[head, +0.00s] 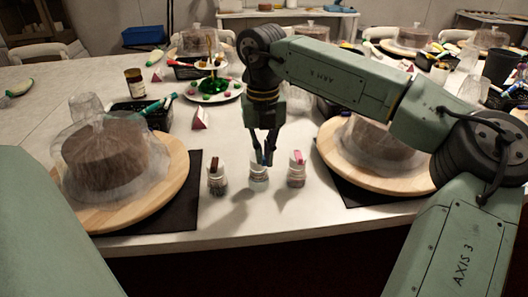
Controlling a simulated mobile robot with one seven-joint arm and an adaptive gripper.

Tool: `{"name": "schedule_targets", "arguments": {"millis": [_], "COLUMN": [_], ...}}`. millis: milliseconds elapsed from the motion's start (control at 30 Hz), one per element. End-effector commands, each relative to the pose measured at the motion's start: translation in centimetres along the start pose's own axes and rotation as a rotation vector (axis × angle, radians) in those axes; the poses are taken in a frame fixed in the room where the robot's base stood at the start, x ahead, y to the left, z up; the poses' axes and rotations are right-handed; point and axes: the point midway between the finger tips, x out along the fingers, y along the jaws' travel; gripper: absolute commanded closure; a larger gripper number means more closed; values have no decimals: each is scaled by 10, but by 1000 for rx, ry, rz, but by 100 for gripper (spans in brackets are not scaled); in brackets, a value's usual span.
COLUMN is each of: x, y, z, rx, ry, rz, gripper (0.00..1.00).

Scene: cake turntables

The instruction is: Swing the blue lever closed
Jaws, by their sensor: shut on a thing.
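Three small clear jars with white tops stand in a row near the table's front edge. The middle jar (258,176) has a small blue lever (260,156) on its top, mostly hidden by my fingers. My gripper (264,158) points down from above, with its fingertips at this lever, shut on it. How far the lever is swung is too small to tell. The left jar (217,182) has a brown lever (214,164) standing up. The right jar (296,175) has a pink lever (298,157).
Cakes under clear wrap stand on wooden turntables to the left (90,215) and right (385,183), over dark mats. Behind are a plate of green and pink pieces (215,90), a brown jar (134,82) and a small card (200,118). The table's front strip is clear.

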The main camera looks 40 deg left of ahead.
Motion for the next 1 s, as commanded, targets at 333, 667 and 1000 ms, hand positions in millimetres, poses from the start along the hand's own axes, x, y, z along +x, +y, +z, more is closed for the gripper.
{"name": "schedule_targets", "arguments": {"millis": [333, 667, 1000], "x": [0, 0, 0], "y": [0, 0, 0], "z": [0, 0, 0], "rx": [1, 1, 1], "ry": [0, 0, -1], "rz": [0, 0, 0], "gripper": [100, 100, 80]}}
